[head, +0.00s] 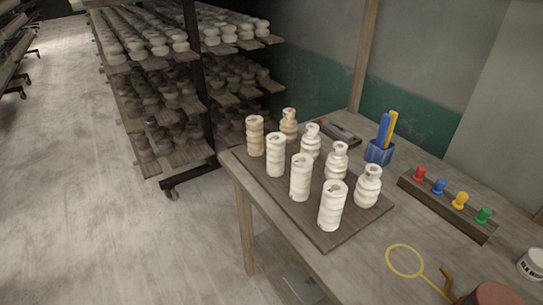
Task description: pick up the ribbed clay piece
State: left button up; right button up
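Several clay pieces stand upright on a dark wooden board (325,240) on the table in the head view. A tan piece with wavy, ribbed-looking sides (255,136) stands at the back left corner. A tan bottle-shaped piece (289,125) stands beside it. White cylinders with bumpy sides (276,155), (300,177), (332,205) run along the left side towards the front. White necked bottles (311,141), (337,162), (368,186) form the right row. Several sides look ribbed, so I cannot tell for certain which piece is meant. Neither of my grippers shows.
Right of the board are a blue holder (379,154) with blue and yellow tools, and a wooden rack (442,208) of coloured knobs. A yellow ring tool (404,260) lies nearer the front. Loaded shelves (140,85) stand behind left. The left floor is clear.

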aim_at(276, 144)
jog(key=z, duration=2.65)
jog(key=k+j+z, duration=0.1)
jog(key=k+j, duration=0.15)
jog(key=j, duration=0.25)
jog(key=k+j+z, duration=0.15)
jog(key=j, duration=0.35)
jog(key=k+j+z, duration=0.1)
jog(key=k+j, duration=0.25)
jog(key=k+j+z, duration=0.15)
jog(key=k+j, duration=0.15)
jog(key=j, duration=0.2)
